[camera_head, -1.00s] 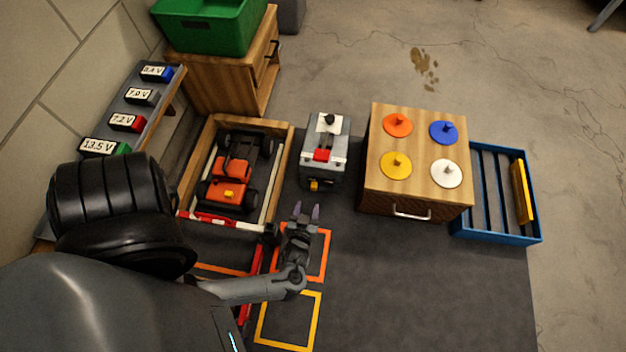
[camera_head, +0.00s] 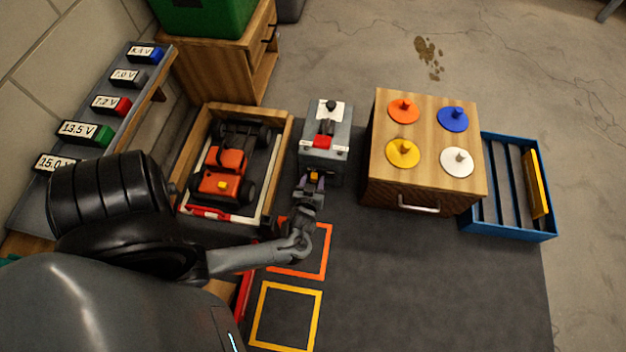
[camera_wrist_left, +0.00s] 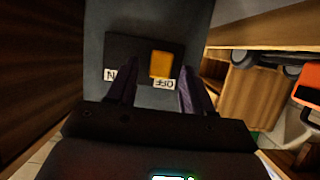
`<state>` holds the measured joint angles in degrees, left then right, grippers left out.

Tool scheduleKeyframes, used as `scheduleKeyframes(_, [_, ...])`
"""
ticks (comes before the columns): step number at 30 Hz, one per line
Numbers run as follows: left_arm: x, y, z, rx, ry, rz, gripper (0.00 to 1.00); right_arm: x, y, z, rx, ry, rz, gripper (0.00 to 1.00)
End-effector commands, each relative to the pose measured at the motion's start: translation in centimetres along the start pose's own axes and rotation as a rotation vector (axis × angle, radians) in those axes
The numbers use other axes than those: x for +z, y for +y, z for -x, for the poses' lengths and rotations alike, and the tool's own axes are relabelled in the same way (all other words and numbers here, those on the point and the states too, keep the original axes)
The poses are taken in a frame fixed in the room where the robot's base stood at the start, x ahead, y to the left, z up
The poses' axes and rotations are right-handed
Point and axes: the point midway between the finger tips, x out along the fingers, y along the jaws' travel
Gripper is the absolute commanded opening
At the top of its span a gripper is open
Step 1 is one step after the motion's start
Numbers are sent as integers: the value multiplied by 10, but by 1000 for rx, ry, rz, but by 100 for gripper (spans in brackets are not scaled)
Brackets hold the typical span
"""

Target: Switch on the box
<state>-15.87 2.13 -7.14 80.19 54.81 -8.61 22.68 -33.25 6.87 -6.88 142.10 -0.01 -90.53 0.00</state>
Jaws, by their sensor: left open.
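The grey box (camera_head: 325,142) stands in the middle of the head view, with a red part and a white plate on its top. Its yellow switch (camera_head: 314,176) is low on the near face. In the left wrist view the yellow switch (camera_wrist_left: 161,64) sits on a dark plate, at the OFF label (camera_wrist_left: 163,84); the ON label (camera_wrist_left: 110,74) is at the other end. My left gripper (camera_head: 312,184) is open in front of this face, its fingers pointing at the plate. The switch lies between the fingers' directions, nearer the right finger. Contact cannot be told. My right gripper is not in view.
A wooden crate (camera_head: 283,160) with an orange car (camera_head: 223,174) stands left of the box. A wooden cabinet (camera_head: 428,135) with several coloured discs stands to the right, beside a blue rack (camera_head: 507,237). The dark mat (camera_head: 420,280) is clear at the front.

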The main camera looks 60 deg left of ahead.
Motion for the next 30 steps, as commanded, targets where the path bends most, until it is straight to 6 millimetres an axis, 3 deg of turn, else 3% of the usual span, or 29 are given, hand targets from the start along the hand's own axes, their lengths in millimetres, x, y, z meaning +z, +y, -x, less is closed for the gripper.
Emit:
scheduleKeyframes(12, [0,0,-6,0,-1,0,51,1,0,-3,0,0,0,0])
scheduleKeyframes(22, [0,0,-6,0,-1,0,0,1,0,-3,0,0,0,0])
scheduleKeyframes(30, [0,0,-6,0,-1,0,0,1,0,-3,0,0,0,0])
